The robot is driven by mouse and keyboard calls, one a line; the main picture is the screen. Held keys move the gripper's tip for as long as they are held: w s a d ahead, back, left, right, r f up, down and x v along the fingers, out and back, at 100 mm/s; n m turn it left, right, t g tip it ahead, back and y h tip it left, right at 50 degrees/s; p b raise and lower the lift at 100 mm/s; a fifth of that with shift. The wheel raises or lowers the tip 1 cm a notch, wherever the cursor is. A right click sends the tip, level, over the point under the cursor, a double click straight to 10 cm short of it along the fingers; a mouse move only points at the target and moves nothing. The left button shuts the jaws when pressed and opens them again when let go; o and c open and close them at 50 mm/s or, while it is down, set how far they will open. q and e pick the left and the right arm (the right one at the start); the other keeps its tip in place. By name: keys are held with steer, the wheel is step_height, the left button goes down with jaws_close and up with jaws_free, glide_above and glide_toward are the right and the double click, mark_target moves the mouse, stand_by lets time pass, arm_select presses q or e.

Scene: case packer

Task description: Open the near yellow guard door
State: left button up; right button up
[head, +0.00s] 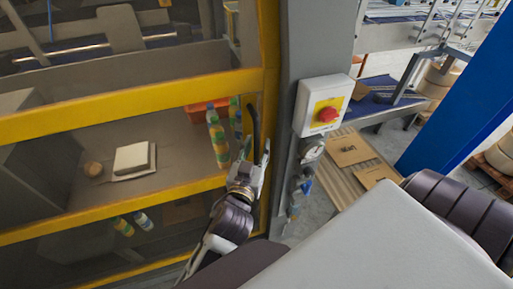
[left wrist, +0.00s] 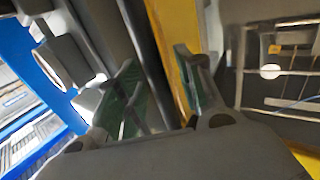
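The near yellow guard door (head: 130,98) fills the left of the head view, with yellow rails and see-through panels. It looks shut against the grey post. Its dark upright handle (head: 252,118) is near the door's right edge. My left gripper (head: 256,155) is at the lower end of the handle. In the left wrist view the fingers of my left gripper (left wrist: 160,88) stand apart, and a dark bar (left wrist: 147,50), apparently the handle, runs between them beside the yellow frame (left wrist: 178,35). I cannot tell whether a finger touches it. My right gripper is out of view.
A grey post (head: 303,50) right of the door carries a switch box with a red knob (head: 327,115) and a gauge (head: 312,150). Bottles (head: 217,138) stand behind the door panel. A blue column (head: 460,100) is at right.

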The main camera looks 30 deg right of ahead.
arm_select(q)
jaws_close()
stand_by(0.3)
stand_by(0.3)
